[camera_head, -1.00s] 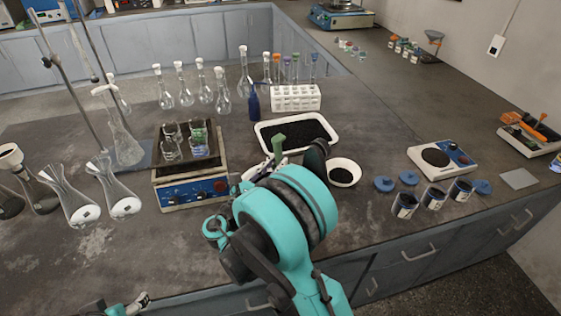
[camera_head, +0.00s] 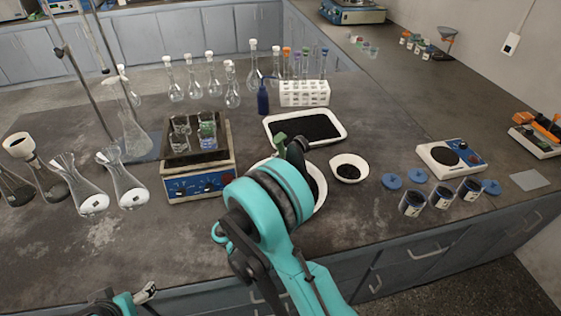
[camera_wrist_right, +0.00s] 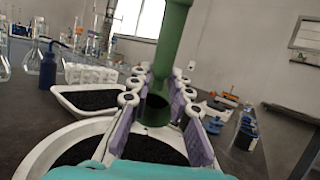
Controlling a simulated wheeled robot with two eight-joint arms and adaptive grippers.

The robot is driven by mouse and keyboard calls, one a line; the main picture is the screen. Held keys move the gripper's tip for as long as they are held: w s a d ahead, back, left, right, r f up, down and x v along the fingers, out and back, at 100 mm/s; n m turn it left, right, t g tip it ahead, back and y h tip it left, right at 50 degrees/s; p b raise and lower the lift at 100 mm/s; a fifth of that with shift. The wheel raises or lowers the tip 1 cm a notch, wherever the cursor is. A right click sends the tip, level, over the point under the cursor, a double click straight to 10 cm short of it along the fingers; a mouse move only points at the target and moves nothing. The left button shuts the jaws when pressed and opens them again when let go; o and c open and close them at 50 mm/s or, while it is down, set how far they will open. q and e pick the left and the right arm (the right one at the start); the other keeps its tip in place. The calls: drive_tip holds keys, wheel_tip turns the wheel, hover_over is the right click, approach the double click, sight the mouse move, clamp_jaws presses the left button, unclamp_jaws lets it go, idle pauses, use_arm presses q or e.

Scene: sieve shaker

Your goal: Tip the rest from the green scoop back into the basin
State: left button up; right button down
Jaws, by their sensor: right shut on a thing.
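The green scoop (camera_head: 281,141) shows only as its handle in the head view, and in the right wrist view its green shaft (camera_wrist_right: 173,45) stands nearly upright between the finger pads. My right gripper (camera_wrist_right: 158,112) is shut on it. The scoop's bowl and any contents are hidden. The round white basin (camera_head: 320,196) holds dark grains and is largely covered by my right arm. Its rim also shows in the right wrist view (camera_wrist_right: 50,143), with the gripper above or beside it. My left gripper (camera_head: 146,292) is at the bottom left, near the bench's front edge; its jaws are unclear.
A white tray of black grains (camera_head: 340,137) lies behind the basin. A small white bowl (camera_head: 349,178) with dark grains stands to the right. Dark jars (camera_head: 441,197) and a balance (camera_head: 451,157) stand further right.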

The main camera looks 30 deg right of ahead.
drive_tip(key=shift+r, duration=0.1)
drive_tip(key=shift+d+r+p, duration=0.15)
drive_tip(key=shift+r+p, duration=0.05)
drive_tip(key=shift+p, duration=0.25)
drive_tip(key=y+p, duration=0.1)
drive_tip(key=d+g+y+p, duration=0.1)
drive_tip(key=p, duration=0.1)
drive_tip(key=r+y+p, duration=0.1)
drive_tip(key=p, duration=0.1)
drive_tip(key=shift+w+d+r+m, duration=0.1)
drive_tip(key=shift+w+d+m, duration=0.15)
drive_tip(key=shift+d+m, duration=0.15)
drive_tip(key=shift+w+d+g+y+p, duration=0.15)
drive_tip(key=shift+g+y+p, duration=0.2)
drive_tip(key=shift+p, duration=0.25)
drive_tip(key=shift+f, duration=0.2)
drive_tip(key=y+p, duration=0.1)
drive_tip(key=p, duration=0.1)
drive_tip(key=d+r+g+y+p, duration=0.1)
drive_tip(key=p, duration=0.1)
drive_tip(key=d+y+p, duration=0.1)
drive_tip(key=p, duration=0.1)
drive_tip(key=shift+w+d+r+m+g+p, duration=0.2)
drive_tip(key=shift+w+r+m+g+p, duration=0.1)
drive_tip(key=shift+m+g, duration=0.1)
drive_tip(key=shift+d+f+y+p, duration=0.15)
drive_tip(key=shift+y+p, duration=0.2)
drive_tip(key=shift+y, duration=0.1)
drive_tip(key=shift+f, duration=0.1)
